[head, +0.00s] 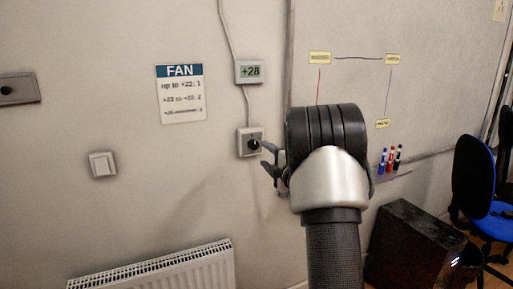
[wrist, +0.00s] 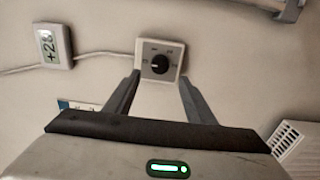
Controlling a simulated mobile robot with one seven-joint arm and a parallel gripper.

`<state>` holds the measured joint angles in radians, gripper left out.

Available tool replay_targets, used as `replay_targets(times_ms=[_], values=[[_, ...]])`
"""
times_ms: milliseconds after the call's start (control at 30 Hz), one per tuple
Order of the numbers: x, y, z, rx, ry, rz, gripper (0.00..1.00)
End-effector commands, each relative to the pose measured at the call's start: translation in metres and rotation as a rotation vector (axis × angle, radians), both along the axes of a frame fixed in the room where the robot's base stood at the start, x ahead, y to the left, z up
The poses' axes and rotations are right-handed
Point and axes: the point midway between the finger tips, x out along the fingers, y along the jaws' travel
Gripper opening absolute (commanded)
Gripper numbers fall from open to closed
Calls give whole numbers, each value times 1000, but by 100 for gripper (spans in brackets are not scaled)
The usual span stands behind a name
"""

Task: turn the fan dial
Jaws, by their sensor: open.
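The fan dial is a round black knob (head: 254,145) on a small pale square plate (head: 242,153) on the wall, below a display reading +28 (head: 250,71). In the wrist view the knob (wrist: 159,64) shows on its plate just beyond and between the fingertips. My gripper (head: 268,157) is close to the dial, on its right in the head view. Its two fingers (wrist: 161,78) are apart with nothing between them in the wrist view. I cannot tell from these views whether a fingertip touches the plate.
A FAN notice (head: 182,95) hangs left of the dial, with lines for temperature ranges. A light switch (head: 102,164) is farther left and a radiator (head: 155,272) is below. A whiteboard (head: 420,70) with markers is at right, above a black cabinet (head: 415,245) and near a blue chair (head: 490,190).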

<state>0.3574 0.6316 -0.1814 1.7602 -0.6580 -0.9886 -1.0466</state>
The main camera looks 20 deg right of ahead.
Motion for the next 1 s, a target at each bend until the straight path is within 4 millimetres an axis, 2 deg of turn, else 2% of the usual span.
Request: replay_targets(times_ms=[33, 200, 400, 567, 800, 833, 1000], values=[[12, 1, 1, -1, -1, 2, 50], [46, 2, 0, 1, -1, 1, 50], [72, 3, 0, 2, 0, 0, 50], [80, 3, 0, 2, 0, -1, 50], [81, 3, 0, 2, 0, -1, 50], [81, 3, 0, 2, 0, -1, 48], [81, 3, 0, 2, 0, -1, 20]])
